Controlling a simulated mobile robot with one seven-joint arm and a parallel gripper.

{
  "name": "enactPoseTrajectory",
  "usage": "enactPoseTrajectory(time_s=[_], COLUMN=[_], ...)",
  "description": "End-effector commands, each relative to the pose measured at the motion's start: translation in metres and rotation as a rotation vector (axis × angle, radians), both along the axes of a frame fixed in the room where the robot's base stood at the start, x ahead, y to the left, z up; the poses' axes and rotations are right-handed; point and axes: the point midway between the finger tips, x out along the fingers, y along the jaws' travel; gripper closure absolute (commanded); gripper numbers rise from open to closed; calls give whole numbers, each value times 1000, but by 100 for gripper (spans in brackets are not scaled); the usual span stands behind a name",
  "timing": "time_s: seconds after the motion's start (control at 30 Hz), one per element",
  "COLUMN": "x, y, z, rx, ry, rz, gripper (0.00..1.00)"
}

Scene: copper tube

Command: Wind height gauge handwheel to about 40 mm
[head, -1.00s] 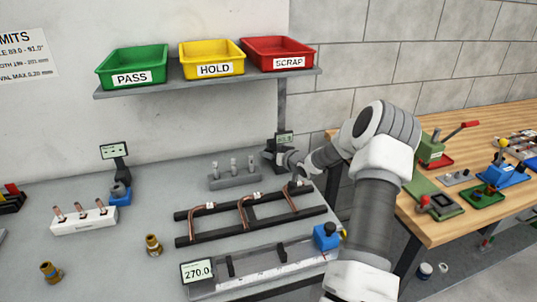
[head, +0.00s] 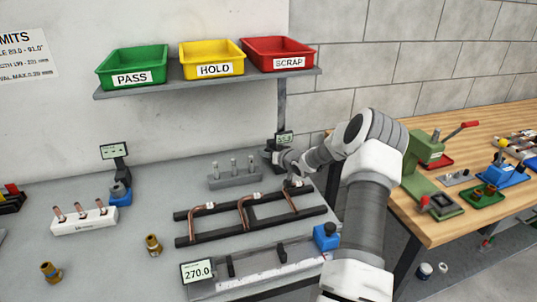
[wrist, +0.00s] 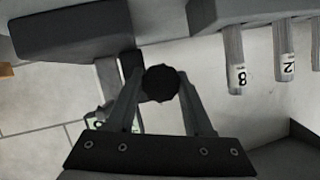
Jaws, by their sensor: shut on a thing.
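The height gauge stands at the back right of the grey bench, by the shelf post. Its small green-lit display (head: 284,138) shows in the head view, but the digits are too small to read. In the wrist view the dark, round, faceted handwheel (wrist: 161,83) sits between the two fingers of my gripper (wrist: 158,86). The gripper is shut on it. The gauge's display is partly visible behind the left finger (wrist: 98,122). In the head view my arm's end covers most of the gauge's lower part and the handwheel.
A block with upright pins (head: 235,179) stands left of the gauge. Bent copper tubes (head: 245,214) lie on black rails in front. A length fixture reads 270.0 (head: 197,271). The shelf (head: 150,87) with green, yellow and red bins hangs above. A wooden bench (head: 440,229) is at right.

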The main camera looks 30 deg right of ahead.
Motion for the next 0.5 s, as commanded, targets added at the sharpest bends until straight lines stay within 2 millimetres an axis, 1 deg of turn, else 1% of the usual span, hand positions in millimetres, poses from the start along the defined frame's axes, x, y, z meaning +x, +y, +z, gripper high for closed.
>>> enactPoseTrajectory(time_s=[0.27, 0.5], x=[0, 1], y=[1, 2], z=[-1, -5], rx=[-30, -150], ry=[7, 37], rz=[2, 3], gripper=[100, 100])
